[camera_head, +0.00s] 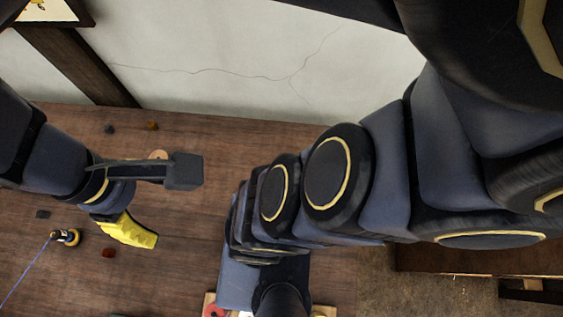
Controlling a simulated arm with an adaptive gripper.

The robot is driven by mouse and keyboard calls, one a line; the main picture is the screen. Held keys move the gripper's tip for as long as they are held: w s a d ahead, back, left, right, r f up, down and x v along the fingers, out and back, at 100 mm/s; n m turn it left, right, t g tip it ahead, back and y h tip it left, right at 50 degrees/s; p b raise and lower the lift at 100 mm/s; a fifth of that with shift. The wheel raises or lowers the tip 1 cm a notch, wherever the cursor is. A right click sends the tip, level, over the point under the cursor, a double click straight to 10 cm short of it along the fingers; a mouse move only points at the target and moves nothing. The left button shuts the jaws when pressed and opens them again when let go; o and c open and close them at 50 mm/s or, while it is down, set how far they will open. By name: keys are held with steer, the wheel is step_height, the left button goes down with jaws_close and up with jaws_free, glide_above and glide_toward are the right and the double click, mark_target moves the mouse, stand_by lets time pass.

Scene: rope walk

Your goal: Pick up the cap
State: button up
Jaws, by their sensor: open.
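My gripper (130,233) is at the left, above the wooden floor, with a yellow finger part pointing down and to the right. It is open, and nothing shows held in it. I cannot tell for sure which thing is the cap. Small candidates lie around the gripper: a dark red piece (108,253) just below it, a dark piece (42,214) to its left, and a dark piece (109,129) and an orange-brown piece (153,126) above it. A pale round piece (157,154) is partly hidden behind my gripper's black bracket.
A black and yellow spool-like thing (66,237) with a blue line running down-left lies left of the gripper. A board with coloured round pieces (213,309) is mostly hidden under my arm at the bottom. A cracked pale wall (230,60) stands behind. Wooden floor (190,235) right of the gripper is clear.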

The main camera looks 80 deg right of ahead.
steer(key=w+d+f+n+h, duration=0.2)
steer(key=w+d+f, duration=0.2)
steer(key=w, duration=0.3)
steer(key=n+t+y, duration=0.4)
steer(key=n+y, duration=0.2)
steer(key=n, duration=0.4)
glide_toward(106, 253)
step_height(106, 253, down, 2)
steer(key=shift+w+d+f, duration=0.1)
steer(key=shift+w+f, duration=0.05)
steer(key=shift+a+f, duration=0.3)
steer(key=shift+f, duration=0.05)
steer(key=shift+x, duration=0.95)
steer(key=shift+a+x, duration=0.15)
steer(key=shift+x, duration=1.2)
steer(key=shift+a+x, duration=0.15)
steer(key=shift+x, duration=1.2)
steer(key=shift+w+r, duration=0.15)
jaws_close()
